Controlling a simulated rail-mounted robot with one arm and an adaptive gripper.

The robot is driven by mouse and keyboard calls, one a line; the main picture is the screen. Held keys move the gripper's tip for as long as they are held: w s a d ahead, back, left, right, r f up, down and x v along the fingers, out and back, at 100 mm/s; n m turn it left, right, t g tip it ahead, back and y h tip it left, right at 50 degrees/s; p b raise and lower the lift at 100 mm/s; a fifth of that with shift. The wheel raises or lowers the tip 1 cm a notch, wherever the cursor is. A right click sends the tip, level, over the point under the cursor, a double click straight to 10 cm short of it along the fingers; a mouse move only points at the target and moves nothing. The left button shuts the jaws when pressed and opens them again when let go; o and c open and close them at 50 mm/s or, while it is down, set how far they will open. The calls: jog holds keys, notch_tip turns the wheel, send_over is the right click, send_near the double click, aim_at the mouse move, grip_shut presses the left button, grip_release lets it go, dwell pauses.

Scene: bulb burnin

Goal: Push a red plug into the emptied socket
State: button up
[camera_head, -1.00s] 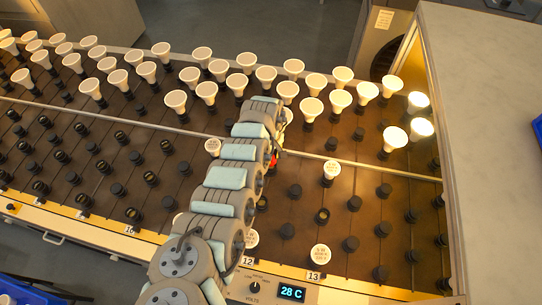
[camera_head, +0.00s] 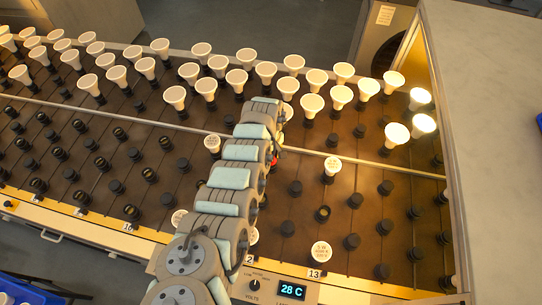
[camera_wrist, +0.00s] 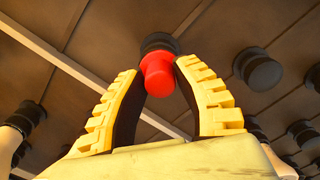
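A red plug (camera_wrist: 158,76) is between the two yellow, ridged fingers of my gripper (camera_wrist: 158,66) in the wrist view. The dark inner pads appear to touch it on both sides near the fingertips. The plug's far end meets a black socket (camera_wrist: 159,43), lined up with it; how deep it sits is hidden. In the head view only a small bit of the red plug (camera_head: 276,154) shows beside my arm, which hides most of the gripper and this socket.
Rows of black sockets (camera_head: 287,229) cover the brown rack. White bulbs fill the back rows; a few near the right corner glow. Marked bulbs stand nearby, such as one at right (camera_head: 332,165) and one in front (camera_head: 321,251).

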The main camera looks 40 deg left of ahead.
jog(key=shift+o, duration=1.1)
jog(key=shift+r, duration=0.1)
notch_tip(320, 180, up, 12)
jog(key=shift+a, duration=0.25)
dwell(0.5)
